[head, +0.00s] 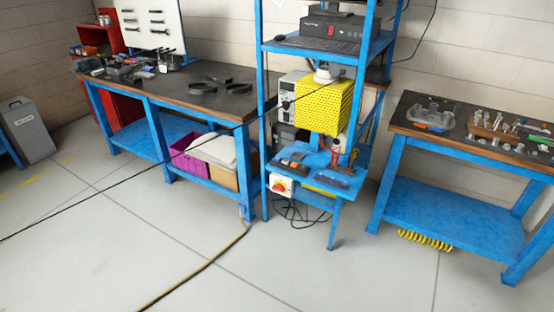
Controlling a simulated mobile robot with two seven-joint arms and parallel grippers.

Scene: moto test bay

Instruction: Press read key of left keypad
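No thing in the head view can be clearly read as a keypad, and no read key can be made out. Two small dark devices lie on the low blue shelf (318,157) of the blue rack: a left one (291,166) with some orange on it and a right one (332,178). They are too small to tell whether they are keypads. Neither my left nor my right gripper is in view.
The blue rack (263,100) holds a yellow perforated box (323,103) and a keyboard (318,44). A workbench (190,95) stands left, another blue bench (440,205) right. A hose (205,268) crosses the otherwise clear front floor (330,285).

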